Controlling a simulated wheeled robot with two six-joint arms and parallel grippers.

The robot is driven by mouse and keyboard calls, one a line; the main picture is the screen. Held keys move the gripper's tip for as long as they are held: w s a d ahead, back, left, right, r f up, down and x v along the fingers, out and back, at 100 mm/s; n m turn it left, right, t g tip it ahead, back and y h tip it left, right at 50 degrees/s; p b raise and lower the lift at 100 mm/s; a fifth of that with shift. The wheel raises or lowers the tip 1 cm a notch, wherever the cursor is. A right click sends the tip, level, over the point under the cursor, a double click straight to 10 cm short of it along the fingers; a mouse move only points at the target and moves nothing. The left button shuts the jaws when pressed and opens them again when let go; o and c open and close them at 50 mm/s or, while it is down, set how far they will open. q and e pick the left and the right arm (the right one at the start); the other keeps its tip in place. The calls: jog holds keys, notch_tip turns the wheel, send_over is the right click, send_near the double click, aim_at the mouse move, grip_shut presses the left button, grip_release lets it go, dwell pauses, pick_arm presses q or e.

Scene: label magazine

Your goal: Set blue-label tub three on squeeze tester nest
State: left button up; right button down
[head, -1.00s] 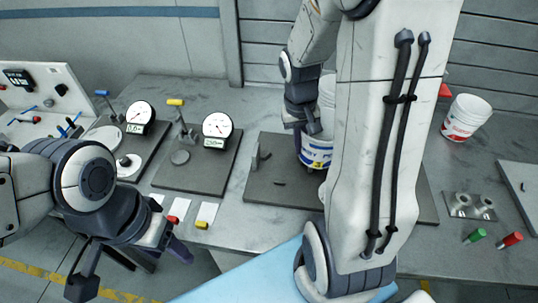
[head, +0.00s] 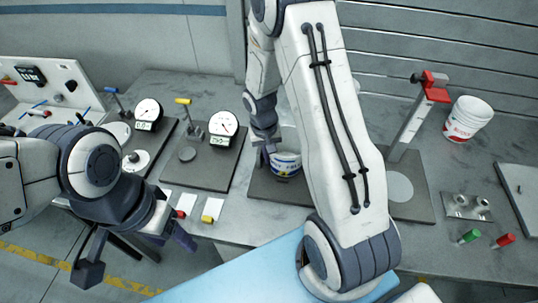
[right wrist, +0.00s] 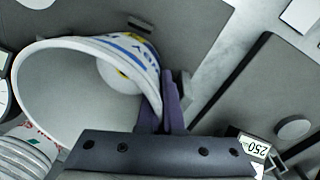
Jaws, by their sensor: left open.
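The white tub with a blue label (head: 286,164) is at my right gripper (head: 266,152), over the left part of a dark plate, partly hidden by my arm. In the right wrist view the tub (right wrist: 75,95) shows its open mouth. The purple fingers of my right gripper (right wrist: 167,105) are close together at its wall, one on each side. I cannot tell its height above the plate. I cannot tell which station is the squeeze tester. My left gripper (head: 135,254) is open and empty at the bench's front edge.
Another gauge station (head: 147,114) stands further left. A red-topped post (head: 432,92) rises behind a pale disc (head: 398,187). A red-label tub (head: 467,119) is at the right. Green (head: 468,237) and red (head: 503,240) pegs lie near the front edge.

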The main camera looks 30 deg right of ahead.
jog(key=shift+f, duration=0.15)
jog(key=c, duration=1.4)
grip_release()
jog(key=shift+o, duration=0.2)
jog(key=shift+r, duration=0.4)
notch_tip(320, 180, up, 11)
jog(key=a+b, duration=0.1)
jog(key=b, duration=0.1)
jog(key=s+a+r+n+y, duration=0.1)
jog(key=s+a+r+n, duration=0.15)
jog(key=s+a, duration=0.35)
jog(key=s+a+r+n, duration=0.2)
jog(key=s+a+n, duration=0.15)
jog(key=a, duration=0.45)
jog(key=s+a+r+n+y, duration=0.1)
jog(key=s+a+n, duration=0.3)
jog(key=s, duration=0.8)
jog(key=shift+s+a+n, duration=0.15)
jog(key=shift+s+n, duration=0.05)
jog(key=shift+n, duration=0.4)
